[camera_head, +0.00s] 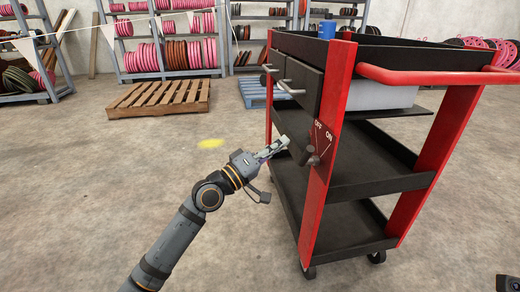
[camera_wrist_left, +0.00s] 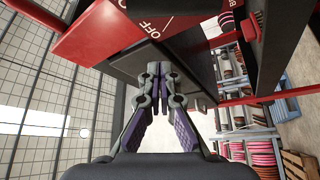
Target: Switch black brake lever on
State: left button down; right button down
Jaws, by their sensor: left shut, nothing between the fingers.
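The black brake lever (camera_head: 313,157) is on the red front post of the cart, below the white OFF and ON markings (camera_head: 323,135). It appears to sit toward the OFF side, though it is small and its exact angle is hard to read. My left gripper (camera_head: 284,143) is shut and empty, just left of the post and the lever.
The red and black cart (camera_head: 435,150) has drawers, shelves and a red handle (camera_head: 430,76). A blue item (camera_head: 327,28) stands on top. A wooden pallet (camera_head: 160,97) and racks of spools (camera_head: 170,50) are behind. Open concrete floor lies left of the cart.

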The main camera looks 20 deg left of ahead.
pick_arm(q)
jog(key=v, duration=0.6)
jog(key=shift+s+d+r+p, duration=0.2)
jog(key=shift+s+d+p, duration=0.1)
jog(key=shift+p, duration=0.1)
